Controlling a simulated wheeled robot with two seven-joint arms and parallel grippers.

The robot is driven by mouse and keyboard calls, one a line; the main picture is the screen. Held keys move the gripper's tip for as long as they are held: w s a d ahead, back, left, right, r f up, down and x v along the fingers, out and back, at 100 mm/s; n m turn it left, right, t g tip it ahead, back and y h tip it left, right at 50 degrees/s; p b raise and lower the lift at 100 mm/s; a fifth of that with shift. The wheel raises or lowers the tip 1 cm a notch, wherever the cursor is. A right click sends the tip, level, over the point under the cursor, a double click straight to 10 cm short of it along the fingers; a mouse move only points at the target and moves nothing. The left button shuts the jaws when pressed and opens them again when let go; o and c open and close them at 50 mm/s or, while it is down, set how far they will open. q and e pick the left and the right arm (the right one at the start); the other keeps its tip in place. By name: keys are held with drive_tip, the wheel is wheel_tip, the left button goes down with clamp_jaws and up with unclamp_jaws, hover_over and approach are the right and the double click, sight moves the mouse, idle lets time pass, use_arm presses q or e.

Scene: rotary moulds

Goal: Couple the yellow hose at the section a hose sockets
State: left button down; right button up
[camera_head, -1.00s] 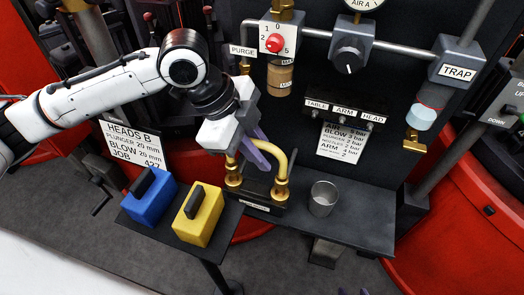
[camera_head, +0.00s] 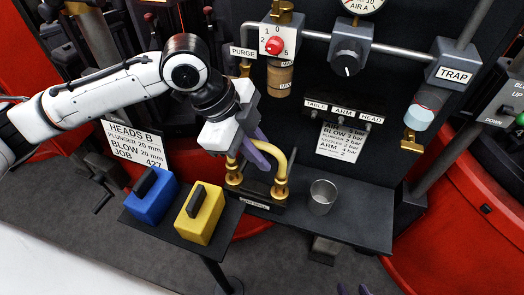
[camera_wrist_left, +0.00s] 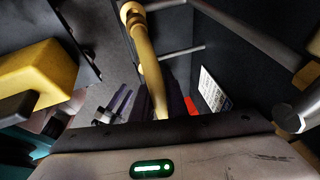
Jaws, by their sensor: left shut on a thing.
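The yellow hose (camera_head: 286,163) is a bent arch with brass ends, standing over a small black labelled socket block (camera_head: 262,208) on the dark shelf. Both brass ends are at the block; I cannot tell whether they are fully seated. My left gripper (camera_head: 256,152) is shut on the hose near the top of its arch, with its purple fingers slanting down across it. In the left wrist view the hose (camera_wrist_left: 147,62) runs upward from the jaws to a brass end.
Blue (camera_head: 152,203) and yellow (camera_head: 203,222) handled blocks sit on a small stand at left. A metal cup (camera_head: 322,197) stands right of the socket block. A red-knobbed valve (camera_head: 275,45) and pipework are above. The shelf right of the cup is clear.

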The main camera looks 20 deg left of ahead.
use_arm(q)
drive_tip(key=shift+f, duration=0.15)
drive_tip(key=shift+f, duration=1.45)
drive_tip(key=c, duration=1.7)
unclamp_jaws()
drive_tip(key=shift+o, duration=0.2)
drive_tip(key=shift+r, duration=0.1)
drive_tip(key=v, duration=1)
drive_tip(key=shift+p, duration=0.4)
use_arm(e)
drive_tip(key=shift+s+d+f, duration=0.15)
drive_tip(key=shift+d, duration=0.3)
